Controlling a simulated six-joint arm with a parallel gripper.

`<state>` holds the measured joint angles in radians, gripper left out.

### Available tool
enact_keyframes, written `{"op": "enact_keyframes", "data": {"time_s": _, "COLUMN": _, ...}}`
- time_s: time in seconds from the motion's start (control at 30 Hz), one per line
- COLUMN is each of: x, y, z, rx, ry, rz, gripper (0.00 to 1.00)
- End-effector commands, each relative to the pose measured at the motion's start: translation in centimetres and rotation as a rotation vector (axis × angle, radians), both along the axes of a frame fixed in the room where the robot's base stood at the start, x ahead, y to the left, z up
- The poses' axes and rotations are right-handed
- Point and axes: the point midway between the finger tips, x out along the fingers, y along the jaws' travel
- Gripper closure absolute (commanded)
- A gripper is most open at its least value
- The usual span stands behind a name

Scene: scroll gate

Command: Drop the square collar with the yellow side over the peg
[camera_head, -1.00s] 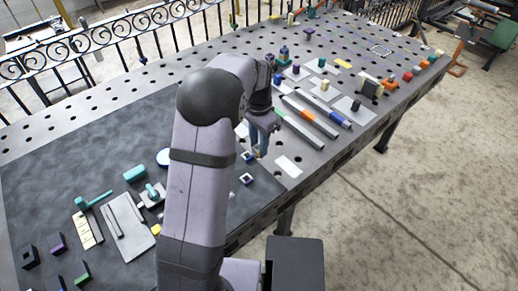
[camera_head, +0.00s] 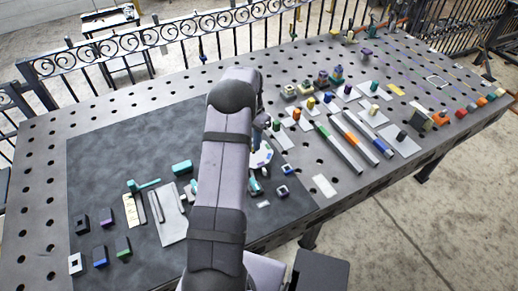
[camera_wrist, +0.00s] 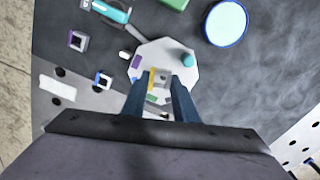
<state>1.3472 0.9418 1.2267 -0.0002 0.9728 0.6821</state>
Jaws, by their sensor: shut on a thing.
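My gripper (camera_wrist: 160,85) is shut on a small square collar; its yellow side (camera_wrist: 152,77) shows between the fingertips in the wrist view, the rest is partly covered by the fingers. Beyond it is a pale eight-sided plate (camera_wrist: 155,50) with coloured patches. A short teal peg (camera_wrist: 188,60) stands at the plate's right side, up and right of the held collar and apart from it. In the head view the plate (camera_head: 262,156) shows just right of my arm, which hides most of the gripper; I cannot tell the collar's height above the plate.
A purple-sided collar (camera_wrist: 77,41) and a blue-sided collar (camera_wrist: 103,78) lie left of the plate in the wrist view. In the head view, long bars (camera_head: 352,138) and several small blocks crowd the table's right part.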

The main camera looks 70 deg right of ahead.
Motion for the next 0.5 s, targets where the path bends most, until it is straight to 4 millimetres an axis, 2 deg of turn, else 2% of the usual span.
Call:
{"op": "enact_keyframes", "data": {"time_s": 0.2, "x": 0.3, "y": -1.8, "z": 1.5, "rx": -0.003, "ry": -0.001, "rz": -0.025, "gripper": 0.98}}
{"op": "enact_keyframes", "data": {"time_s": 0.5, "x": 0.3, "y": -1.6, "z": 1.8, "rx": -0.001, "ry": 0.0, "rz": -0.066, "gripper": 0.98}}
